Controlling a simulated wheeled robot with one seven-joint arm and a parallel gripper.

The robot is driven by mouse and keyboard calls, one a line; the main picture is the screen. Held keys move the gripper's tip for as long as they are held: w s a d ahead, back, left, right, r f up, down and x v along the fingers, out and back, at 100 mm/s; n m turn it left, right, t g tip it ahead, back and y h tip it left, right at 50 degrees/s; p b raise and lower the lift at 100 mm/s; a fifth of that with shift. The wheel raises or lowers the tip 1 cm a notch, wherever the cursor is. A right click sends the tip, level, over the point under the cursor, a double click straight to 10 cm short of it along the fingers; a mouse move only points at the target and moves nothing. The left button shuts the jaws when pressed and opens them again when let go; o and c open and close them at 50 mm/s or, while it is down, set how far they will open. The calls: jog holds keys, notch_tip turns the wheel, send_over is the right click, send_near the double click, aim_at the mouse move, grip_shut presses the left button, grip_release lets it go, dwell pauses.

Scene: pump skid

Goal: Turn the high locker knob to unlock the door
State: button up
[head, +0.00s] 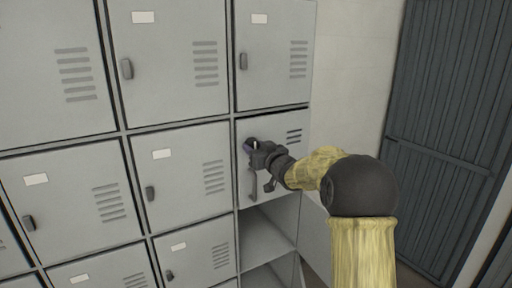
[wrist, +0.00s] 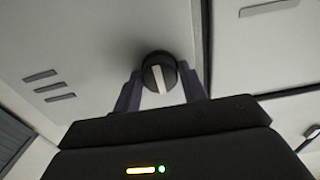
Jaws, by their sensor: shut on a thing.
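The locker door (head: 287,190) with the knob is in the right column of grey lockers in the head view, and it looks closed. The round dark knob (wrist: 159,73) with a pale bar across it shows in the wrist view, the bar nearly upright and slightly tilted. My gripper (wrist: 161,92) is shut on the knob, one finger on each side. In the head view my gripper (head: 251,146) is at the upper left of this door and hides most of the knob. A grey vertical handle (head: 253,184) is on the door just below my gripper.
An open empty compartment (head: 265,240) lies below the door. Closed lockers with small dark handles (head: 127,69) fill the left and top. A dark ribbed metal panel (head: 445,120) stands at the right, past a pale wall (head: 350,70).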

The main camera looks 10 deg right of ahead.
jog(key=shift+f, duration=0.1)
jog(key=o, duration=1)
jog(key=b+v, duration=0.6)
jog(key=v, duration=1.1)
jog(key=shift+s, duration=0.15)
notch_tip(320, 180, down, 10)
jog(key=s+m+g+h, duration=0.2)
jog(key=m+g+h, duration=0.1)
jog(key=h, duration=0.2)
jog(key=s+a+f+g, duration=0.1)
jog(key=s+f+g, duration=0.3)
jog(key=s+f, duration=0.2)
jog(key=s+a+f+g, duration=0.2)
jog(key=s+f+g, duration=0.1)
jog(key=s+f, duration=0.3)
jog(key=s+a+f+g, duration=0.2)
jog(key=s+f+g, duration=0.2)
jog(key=s+f, duration=0.3)
jog(key=shift+s+a+g+h, duration=0.15)
jog(key=shift+s+g+h, duration=0.15)
jog(key=shift+s, duration=1.3)
